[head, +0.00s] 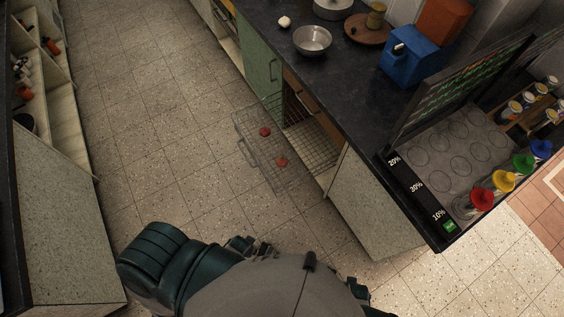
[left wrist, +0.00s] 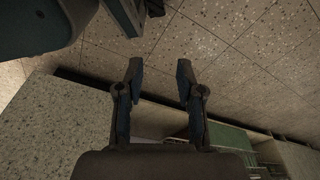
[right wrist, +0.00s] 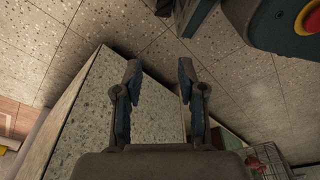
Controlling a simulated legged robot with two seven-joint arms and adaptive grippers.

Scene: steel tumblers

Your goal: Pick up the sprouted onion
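Two small reddish round items, one (head: 264,131) farther and one (head: 281,162) nearer, lie in a pulled-out wire basket (head: 248,155) low at the cabinet front in the head view. They may be onions, but no sprout can be made out. A small whitish round item (head: 284,21) sits on the dark counter; I cannot tell what it is. My left gripper (left wrist: 160,75) is open and empty in the left wrist view. My right gripper (right wrist: 157,75) is open and empty in the right wrist view. Neither gripper shows clearly in the head view.
The dark counter (head: 350,122) holds a metal bowl (head: 312,40), a round wooden board (head: 366,30), a blue box (head: 414,62) and a stove panel with coloured-top bottles. Shelves (head: 62,125) stand at the left. The tiled floor (head: 150,110) between is clear.

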